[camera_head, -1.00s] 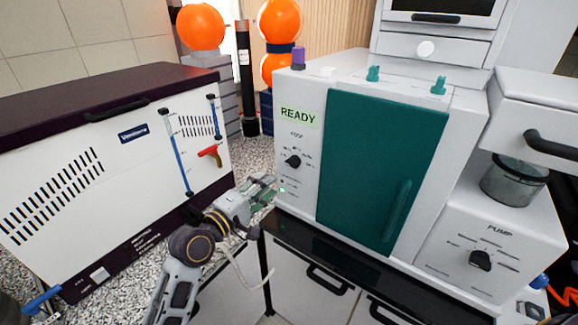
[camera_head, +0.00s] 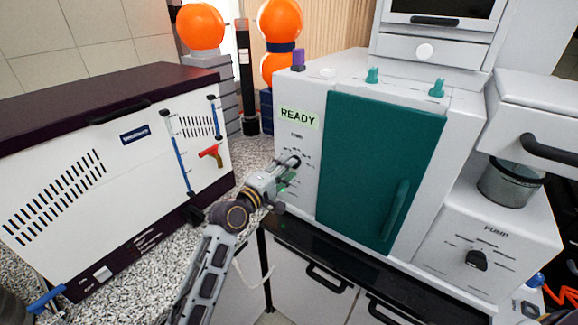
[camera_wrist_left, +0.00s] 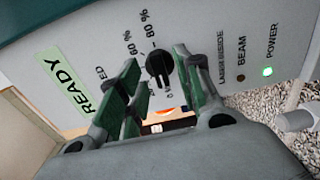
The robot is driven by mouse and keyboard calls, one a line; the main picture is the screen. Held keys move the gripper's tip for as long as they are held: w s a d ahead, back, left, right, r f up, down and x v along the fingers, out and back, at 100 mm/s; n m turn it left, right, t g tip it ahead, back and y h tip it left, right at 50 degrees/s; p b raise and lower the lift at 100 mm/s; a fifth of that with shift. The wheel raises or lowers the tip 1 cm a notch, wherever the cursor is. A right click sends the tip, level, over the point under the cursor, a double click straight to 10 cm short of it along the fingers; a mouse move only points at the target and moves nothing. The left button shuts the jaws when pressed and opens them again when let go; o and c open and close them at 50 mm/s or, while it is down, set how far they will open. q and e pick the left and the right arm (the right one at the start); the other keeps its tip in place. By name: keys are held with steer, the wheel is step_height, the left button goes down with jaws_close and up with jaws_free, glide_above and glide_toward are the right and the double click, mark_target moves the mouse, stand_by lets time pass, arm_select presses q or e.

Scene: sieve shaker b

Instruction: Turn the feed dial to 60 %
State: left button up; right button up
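The feed dial (camera_head: 296,161) is a small black knob on the white front panel of the machine with the green READY display (camera_head: 297,117). In the left wrist view the dial (camera_wrist_left: 159,65) shows between my finger ends, with percent labels around it. I cannot tell exactly which mark its pointer is on. My left gripper (camera_head: 289,169) is at the panel, in front of the dial and partly covering it. In the left wrist view the gripper (camera_wrist_left: 157,60) is open, one green-padded finger each side of the dial, with gaps visible. My right gripper is not in view.
A teal door (camera_head: 382,170) with a vertical handle (camera_head: 397,211) is just right of the panel. A white cabinet (camera_head: 120,180) with a red-handled valve (camera_head: 211,153) stands left. A PUMP unit (camera_head: 490,235) with its own black knob is at right.

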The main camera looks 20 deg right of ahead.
arm_select(q)
steer(key=shift+x, duration=0.95)
steer(key=shift+s+a, duration=0.1)
steer(key=shift+s, duration=0.05)
jaws_close()
